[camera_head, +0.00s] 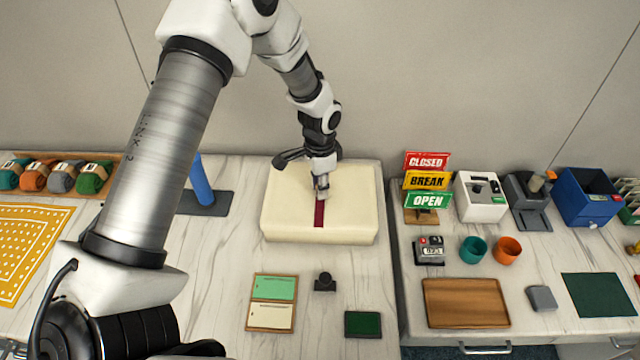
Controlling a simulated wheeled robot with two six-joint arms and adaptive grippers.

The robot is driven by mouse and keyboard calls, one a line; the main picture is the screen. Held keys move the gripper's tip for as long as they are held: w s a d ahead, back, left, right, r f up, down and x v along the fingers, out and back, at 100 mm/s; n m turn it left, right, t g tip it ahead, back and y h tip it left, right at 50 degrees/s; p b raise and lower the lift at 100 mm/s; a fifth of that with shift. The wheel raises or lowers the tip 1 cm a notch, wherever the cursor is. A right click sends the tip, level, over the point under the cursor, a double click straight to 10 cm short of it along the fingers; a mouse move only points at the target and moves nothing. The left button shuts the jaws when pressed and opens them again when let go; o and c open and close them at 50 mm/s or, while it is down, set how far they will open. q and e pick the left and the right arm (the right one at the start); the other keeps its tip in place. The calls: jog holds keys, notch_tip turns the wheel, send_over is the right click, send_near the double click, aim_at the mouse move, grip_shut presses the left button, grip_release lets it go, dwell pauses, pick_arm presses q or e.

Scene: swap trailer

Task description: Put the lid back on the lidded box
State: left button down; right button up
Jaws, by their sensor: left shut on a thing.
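The lidded box (318,236) is wide and cream-coloured and stands on the middle of the marble-look table. Its lid (350,205) has a cream top with a dark red strip running from the middle toward the front edge. My left gripper (321,188) reaches down from above and is shut at the middle of the lid, at the far end of the visible strip. The gripper hides the part it grips. The lid covers the top of the box, and I cannot tell whether it touches the rim all round. My right gripper is not in view.
In front lie a green and cream card tray (272,302), a black stamp (325,282) and a green pad (362,324). A blue post (201,182) stands left of the box. Stacked signs (427,181) stand to the right, on another table beyond a gap.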

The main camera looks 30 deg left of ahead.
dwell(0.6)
pick_arm(q)
jog(key=shift+c, duration=2)
grip_release()
jog(key=shift+r+p, duration=3.25)
jog(key=shift+r, duration=0.25)
grip_shut()
jog(key=shift+f, duration=0.35)
